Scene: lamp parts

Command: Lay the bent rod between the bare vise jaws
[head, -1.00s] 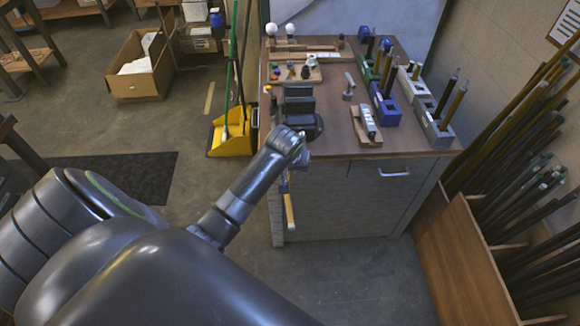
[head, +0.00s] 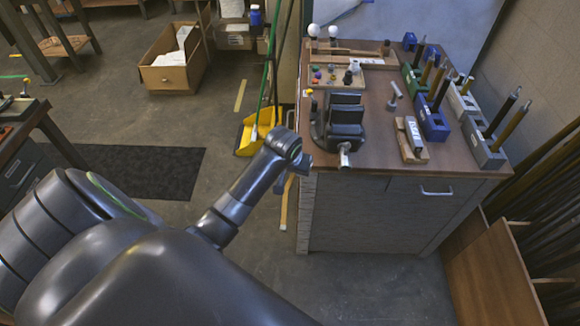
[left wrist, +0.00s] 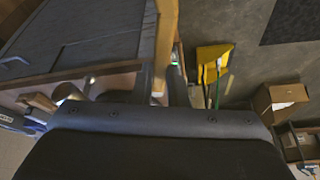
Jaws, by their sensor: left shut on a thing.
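The dark vise (head: 347,134) stands near the front left of the bench top. Its two bare jaws stand upright with a narrow gap between them, and nothing shows in it. My left gripper (left wrist: 167,88) is shut on a tan, brass-coloured rod (left wrist: 166,35), seemingly the bent rod. The rod also shows in the head view (head: 285,203), hanging below the gripper beside the bench's left side. Its bend cannot be made out. My right gripper is not in view.
The bench top (head: 376,135) also carries a wooden block with a grey piece (head: 411,140), blue and grey holders (head: 432,122) with upright rods, and a small parts tray (head: 333,77). A yellow dustpan (head: 248,134) stands on the floor left of the bench.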

